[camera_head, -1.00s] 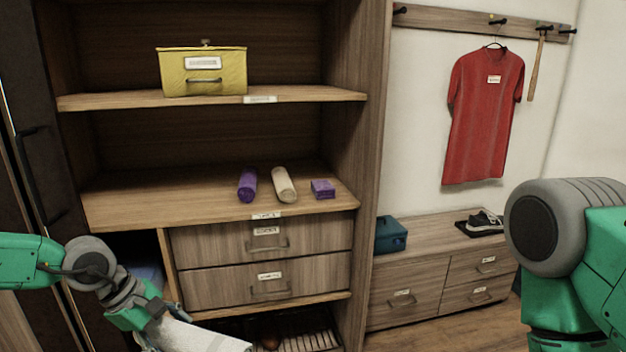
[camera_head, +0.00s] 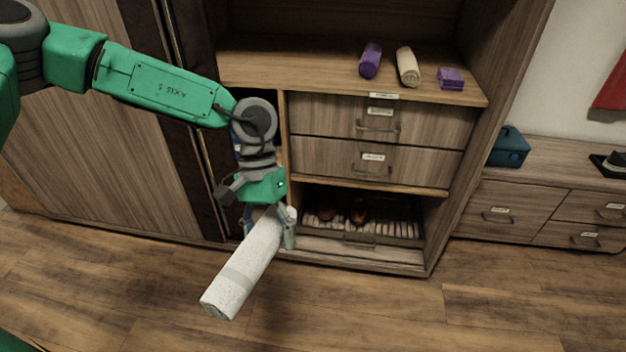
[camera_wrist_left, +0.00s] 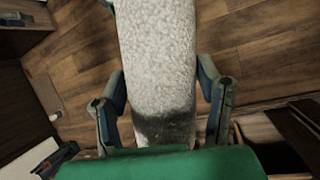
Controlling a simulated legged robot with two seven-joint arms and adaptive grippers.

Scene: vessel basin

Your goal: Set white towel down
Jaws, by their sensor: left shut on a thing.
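In the left wrist view the towel (camera_wrist_left: 157,60) lies between the two fingers of the gripper (camera_wrist_left: 161,95) and runs up out of the frame. The floor shows behind it. My right gripper is not in view.
A shelf (camera_head: 300,66) holds a purple roll (camera_head: 370,60), a cream roll (camera_head: 407,67) and folded purple cloths (camera_head: 450,78). Below are two closed drawers and a low shoe rack (camera_head: 350,222). A teal box (camera_head: 509,148) stands on the right cabinet. The wooden floor (camera_head: 380,310) is clear in front.

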